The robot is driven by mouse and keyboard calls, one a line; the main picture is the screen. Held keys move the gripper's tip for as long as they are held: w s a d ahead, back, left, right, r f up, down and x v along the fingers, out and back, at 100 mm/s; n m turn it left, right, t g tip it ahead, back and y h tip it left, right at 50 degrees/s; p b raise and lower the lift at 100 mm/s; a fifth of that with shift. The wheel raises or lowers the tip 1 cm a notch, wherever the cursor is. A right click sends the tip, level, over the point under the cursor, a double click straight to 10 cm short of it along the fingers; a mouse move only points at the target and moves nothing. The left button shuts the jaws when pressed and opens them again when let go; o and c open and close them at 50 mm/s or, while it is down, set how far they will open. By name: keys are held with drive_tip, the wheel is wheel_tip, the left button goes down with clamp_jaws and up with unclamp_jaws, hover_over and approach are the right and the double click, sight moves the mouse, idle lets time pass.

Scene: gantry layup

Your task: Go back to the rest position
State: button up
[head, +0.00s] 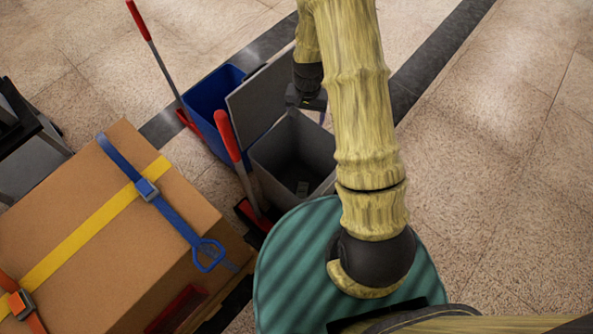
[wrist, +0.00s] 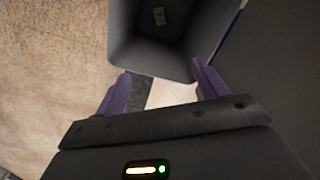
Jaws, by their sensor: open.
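My gripper (wrist: 160,95) shows in the wrist view with its two purple fingers spread apart and nothing between them. In the head view my arm reaches down the middle, and the gripper end is mostly hidden behind it near the grey bin. The open grey bin (head: 267,158) stands below and beside the gripper, with its grey lid (head: 258,92) raised.
A blue bin (head: 207,103) with a red-handled pole (head: 139,20) stands behind the grey bin. Another red handle (head: 228,135) rises beside the grey bin. A large strapped cardboard box (head: 95,215) fills the lower left. Open tiled floor (head: 510,150) lies to the right.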

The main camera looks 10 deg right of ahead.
drive_tip(key=s+r+n+t, duration=0.3)
drive_tip(key=s+r+n, duration=0.2)
drive_tip(key=s+r, duration=1.2)
wheel_tip(320, 180, up, 29)
drive_tip(key=w+p, duration=0.2)
drive_tip(key=p, duration=2.5)
drive_tip(key=shift+w+f, duration=0.1)
drive_tip(key=shift+f, duration=0.05)
